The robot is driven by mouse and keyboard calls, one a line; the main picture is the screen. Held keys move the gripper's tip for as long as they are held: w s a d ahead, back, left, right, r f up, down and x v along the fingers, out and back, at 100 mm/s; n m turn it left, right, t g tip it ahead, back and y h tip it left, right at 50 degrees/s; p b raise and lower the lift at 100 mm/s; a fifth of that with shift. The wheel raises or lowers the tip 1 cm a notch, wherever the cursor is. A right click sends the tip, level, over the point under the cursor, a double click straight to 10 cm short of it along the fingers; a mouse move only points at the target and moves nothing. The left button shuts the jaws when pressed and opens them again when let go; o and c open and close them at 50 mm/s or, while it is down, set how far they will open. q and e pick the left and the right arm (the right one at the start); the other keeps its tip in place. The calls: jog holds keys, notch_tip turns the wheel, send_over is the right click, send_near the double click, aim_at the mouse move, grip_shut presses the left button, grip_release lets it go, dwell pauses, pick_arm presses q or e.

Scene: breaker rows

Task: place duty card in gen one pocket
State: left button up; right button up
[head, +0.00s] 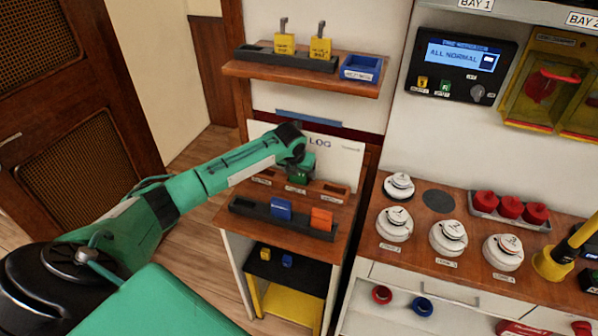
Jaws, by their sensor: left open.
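My left arm reaches in from the left. Its gripper (299,176) is in front of the white log board (342,152), close to the middle of a row of small brown pockets. The pockets show to the left (262,177) and right (333,192) of the gripper; their labels are too small to read, so I cannot tell which is gen one. The gripper is open, its fingertips small and partly hidden by its own body. I cannot make out a duty card with certainty. My right gripper is out of view.
A dark rack (255,211) below holds a blue block (281,209) and an orange block (321,219). A shelf (300,73) above carries two yellow padlock-like tags (284,43) and a blue bin (362,68). White round devices (448,237) crowd the right counter.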

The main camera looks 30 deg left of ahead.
pick_arm(q)
jog(key=b+v, duration=0.1)
jog(key=v, duration=1.1)
jog(key=shift+b, duration=0.4)
